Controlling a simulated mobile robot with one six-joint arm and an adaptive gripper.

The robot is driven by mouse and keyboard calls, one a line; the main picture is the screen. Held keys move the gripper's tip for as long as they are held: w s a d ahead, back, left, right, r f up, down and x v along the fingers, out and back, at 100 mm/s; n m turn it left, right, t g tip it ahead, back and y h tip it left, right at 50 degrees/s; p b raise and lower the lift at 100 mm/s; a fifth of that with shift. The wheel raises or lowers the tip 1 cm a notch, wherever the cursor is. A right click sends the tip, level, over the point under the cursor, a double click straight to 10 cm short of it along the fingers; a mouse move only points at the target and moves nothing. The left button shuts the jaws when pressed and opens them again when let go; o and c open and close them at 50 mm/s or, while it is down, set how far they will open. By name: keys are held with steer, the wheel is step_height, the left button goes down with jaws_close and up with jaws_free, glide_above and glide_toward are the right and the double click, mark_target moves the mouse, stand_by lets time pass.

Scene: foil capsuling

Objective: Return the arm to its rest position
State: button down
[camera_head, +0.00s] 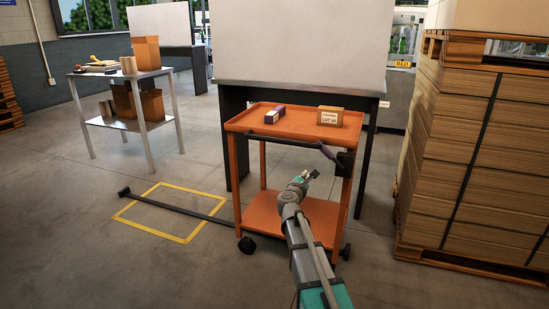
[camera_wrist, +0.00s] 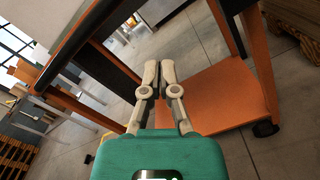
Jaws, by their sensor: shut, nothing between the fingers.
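My arm reaches up from the bottom of the head view toward an orange two-shelf cart (camera_head: 245,122). My gripper (camera_head: 309,173) is in front of the cart, below its top shelf and over the lower shelf in the picture. In the wrist view my gripper (camera_wrist: 159,66) is shut, with its two fingers close together and empty. The cart's orange lower shelf (camera_wrist: 225,95) shows beyond and to the right of the fingers there. I cannot tell the exact gap between the gripper and the cart.
A strapped cardboard stack (camera_head: 455,150) stands at right. A metal table (camera_head: 120,77) stands at left.

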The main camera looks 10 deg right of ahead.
steer(key=shift+a, duration=0.1)
steer(key=s+a+f+n+t+y, duration=0.1)
steer(key=s+a+n+t+y, duration=0.1)
steer(key=a+n+y, duration=1.4)
steer(key=s+a+f+n+g+h, duration=0.15)
steer(key=s+f+n+g, duration=0.45)
steer(key=n, duration=1.1)
steer(key=s+d+f+n+g+h, duration=0.1)
steer(key=s+f+n+g+h, duration=0.1)
steer(key=s+f+n+g, duration=0.35)
steer(key=s+d+f+n+g+h+p, duration=0.1)
steer(key=s+d+f+n+g, duration=0.1)
steer(key=s+n, duration=0.65)
steer(key=s+d+f+n+g+h, duration=0.1)
steer(key=s+f+n+g+h, duration=0.2)
steer(key=s, duration=0.8)
step_height(320, 180, up, 37)
steer(key=y+p, duration=0.1)
steer(key=p, duration=3.7)
steer(key=shift+g+y, duration=0.35)
